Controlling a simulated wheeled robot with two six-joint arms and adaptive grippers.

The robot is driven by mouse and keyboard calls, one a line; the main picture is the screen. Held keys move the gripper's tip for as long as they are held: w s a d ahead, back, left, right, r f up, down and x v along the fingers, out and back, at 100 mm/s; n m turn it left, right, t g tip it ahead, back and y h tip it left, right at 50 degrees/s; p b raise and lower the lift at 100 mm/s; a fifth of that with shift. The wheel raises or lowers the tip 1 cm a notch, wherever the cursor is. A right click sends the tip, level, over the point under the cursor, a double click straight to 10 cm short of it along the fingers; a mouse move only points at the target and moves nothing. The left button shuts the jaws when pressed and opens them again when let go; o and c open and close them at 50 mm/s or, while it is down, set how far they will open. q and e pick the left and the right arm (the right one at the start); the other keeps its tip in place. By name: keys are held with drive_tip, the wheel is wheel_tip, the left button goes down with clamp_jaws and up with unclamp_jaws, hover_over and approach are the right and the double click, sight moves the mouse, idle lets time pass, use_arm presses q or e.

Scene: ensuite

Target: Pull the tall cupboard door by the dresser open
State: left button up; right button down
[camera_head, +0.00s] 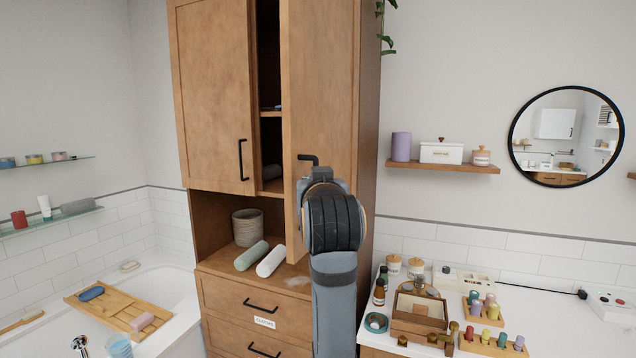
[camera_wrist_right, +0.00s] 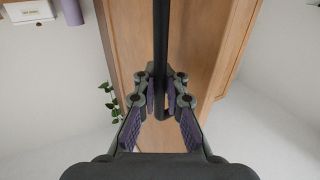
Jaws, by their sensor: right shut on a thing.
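The tall wooden cupboard (camera_head: 222,160) stands in the middle of the head view. Its upper right door (camera_head: 318,75) is ajar, and a dark gap with shelves shows along its left side. The upper left door (camera_head: 212,85) looks shut. My right gripper (camera_wrist_right: 161,95) is shut on the black bar handle (camera_wrist_right: 161,40) of the right door, which fills the middle of the wrist view. In the head view only the handle's top (camera_head: 308,159) shows; my wrist hides the rest and the fingertips. My left gripper is not in view.
A basket (camera_head: 247,227) and two rolled towels (camera_head: 252,256) sit in the open niche below the doors. Drawers (camera_head: 240,305) lie under it. A counter with a wooden box (camera_head: 420,305) and small bottles stands close at right. A bathtub (camera_head: 165,290) is at left.

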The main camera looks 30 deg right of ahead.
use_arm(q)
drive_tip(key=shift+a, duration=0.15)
use_arm(e)
drive_tip(key=shift+w+a+f, duration=0.1)
drive_tip(key=shift+f, duration=0.1)
drive_tip(key=c, duration=1.7)
unclamp_jaws()
drive_tip(key=shift+o, duration=1.3)
drive_tip(key=shift+a+r, duration=0.2)
drive_tip(key=shift+a, duration=0.05)
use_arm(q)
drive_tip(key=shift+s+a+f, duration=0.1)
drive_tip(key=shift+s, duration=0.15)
use_arm(e)
drive_tip(key=shift+d, duration=0.1)
